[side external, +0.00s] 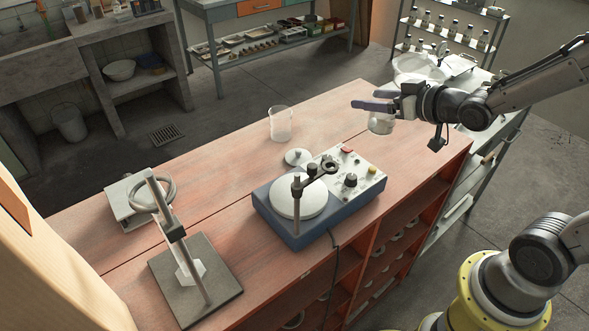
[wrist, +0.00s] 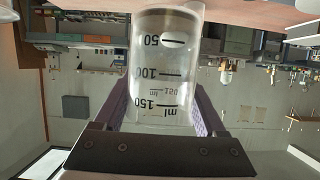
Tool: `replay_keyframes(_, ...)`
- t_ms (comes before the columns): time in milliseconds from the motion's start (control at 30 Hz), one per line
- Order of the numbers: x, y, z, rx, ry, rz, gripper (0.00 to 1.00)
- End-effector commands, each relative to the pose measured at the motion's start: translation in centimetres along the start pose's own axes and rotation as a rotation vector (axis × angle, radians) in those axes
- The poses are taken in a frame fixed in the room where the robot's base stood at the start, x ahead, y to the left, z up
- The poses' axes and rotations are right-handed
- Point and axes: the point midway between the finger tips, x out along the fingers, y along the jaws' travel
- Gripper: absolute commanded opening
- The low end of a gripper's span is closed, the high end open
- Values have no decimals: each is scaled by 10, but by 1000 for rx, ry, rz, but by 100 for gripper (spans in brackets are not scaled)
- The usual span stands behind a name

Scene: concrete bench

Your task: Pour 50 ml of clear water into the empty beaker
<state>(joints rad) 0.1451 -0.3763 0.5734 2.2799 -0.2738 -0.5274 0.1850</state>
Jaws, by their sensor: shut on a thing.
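My gripper (side external: 373,106) is shut on a clear graduated beaker (side external: 381,124) and holds it above the right part of the wooden bench. In the wrist view the held beaker (wrist: 165,75) sits between the two purple fingers, with marks 50, 100 and 150 ml showing upside down in the picture. I cannot tell the water level in it. Another clear beaker (side external: 281,124) stands upright on the bench, to the left of my gripper and apart from it. It looks empty.
A blue hotplate stirrer (side external: 318,197) with a cable stands at the bench's front middle. A small white lidded dish (side external: 298,157) lies behind it. A ring stand (side external: 195,272) is at the front left, beside a grey box (side external: 125,202).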

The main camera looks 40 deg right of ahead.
Motion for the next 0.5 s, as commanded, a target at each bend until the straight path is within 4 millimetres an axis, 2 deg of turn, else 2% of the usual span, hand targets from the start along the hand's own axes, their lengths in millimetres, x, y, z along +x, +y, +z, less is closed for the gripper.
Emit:
replay_keyframes(100,-12,1,3,0,1,3,0)
replay_keyframes(200,-10,2,5,0,-2,2,0)
replay_keyframes(267,-2,2,6,0,-3,1,0)
replay_keyframes(500,49,6,8,-1,-4,1,0)
